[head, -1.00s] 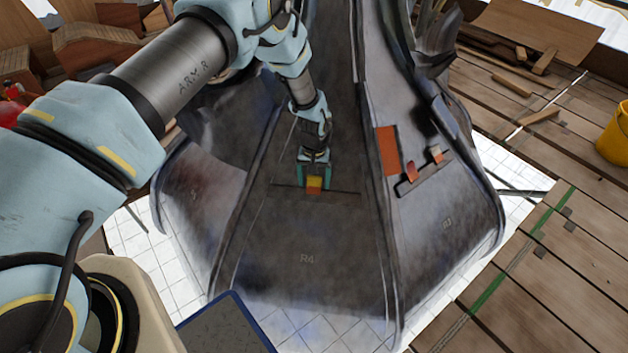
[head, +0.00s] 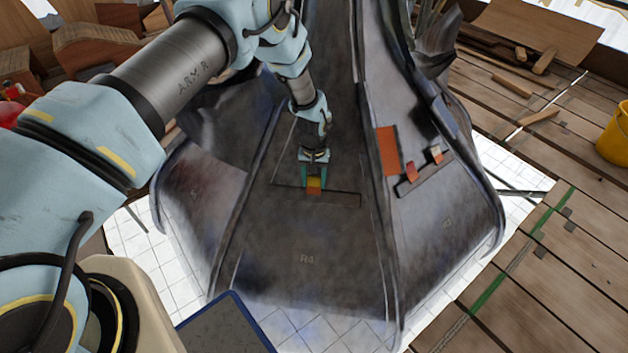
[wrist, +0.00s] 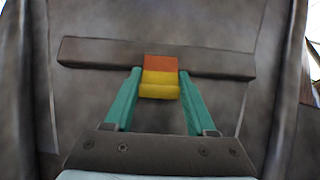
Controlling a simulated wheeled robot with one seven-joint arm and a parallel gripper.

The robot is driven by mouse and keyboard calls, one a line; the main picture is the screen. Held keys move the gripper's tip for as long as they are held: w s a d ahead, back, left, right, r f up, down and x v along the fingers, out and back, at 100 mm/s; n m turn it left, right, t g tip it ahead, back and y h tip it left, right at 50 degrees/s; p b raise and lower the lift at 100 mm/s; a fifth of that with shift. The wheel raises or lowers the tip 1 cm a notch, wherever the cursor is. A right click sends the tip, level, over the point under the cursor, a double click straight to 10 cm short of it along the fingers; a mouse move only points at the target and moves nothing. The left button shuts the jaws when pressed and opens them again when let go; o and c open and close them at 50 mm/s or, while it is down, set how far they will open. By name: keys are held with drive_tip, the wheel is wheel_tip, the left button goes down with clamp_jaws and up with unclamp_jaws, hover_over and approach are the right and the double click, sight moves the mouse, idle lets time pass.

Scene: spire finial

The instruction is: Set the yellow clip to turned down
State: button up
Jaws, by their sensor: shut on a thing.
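The yellow clip (head: 314,187) sits at the slotted bar (head: 340,199) on the grey panel marked R4. In the wrist view the clip (wrist: 160,86) shows a yellow front and an orange part behind it, against the bar (wrist: 215,63). My gripper (head: 314,180) has its two teal fingers on either side of the clip; it also shows in the wrist view (wrist: 160,90). It is shut on the clip. The clip's underside is hidden.
On the panel to the right are an orange patch (head: 388,151) and another bar with a red clip (head: 411,172) and a pale-and-orange clip (head: 436,155). A raised seam separates the panels. A yellow bucket (head: 613,135) stands far right on the planks.

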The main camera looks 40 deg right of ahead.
drive_tip(key=b, duration=0.1)
drive_tip(key=f+b, duration=0.1)
drive_tip(key=shift+w+d+g+y+b, duration=0.25)
drive_tip(key=shift+g+y+b, duration=0.05)
drive_tip(key=shift+y+b, duration=0.1)
clamp_jaws()
drive_tip(key=b, duration=0.1)
drive_tip(key=g+y+b, duration=0.1)
drive_tip(key=b, duration=0.1)
drive_tip(key=shift+w+d+f, duration=0.2)
drive_tip(key=shift+d+f, duration=0.05)
drive_tip(key=shift+f, duration=0.05)
drive_tip(key=g+y+b, duration=0.1)
drive_tip(key=b, duration=0.1)
drive_tip(key=shift+w+d+b, duration=0.1)
drive_tip(key=shift+b, duration=0.25)
drive_tip(key=shift+r+y+b, duration=0.15)
drive_tip(key=shift+y+b, duration=0.15)
drive_tip(key=shift+b, duration=0.35)
drive_tip(key=shift+r, duration=0.1)
drive_tip(key=o, duration=1.4)
unclamp_jaws()
drive_tip(key=shift+c, duration=0.2)
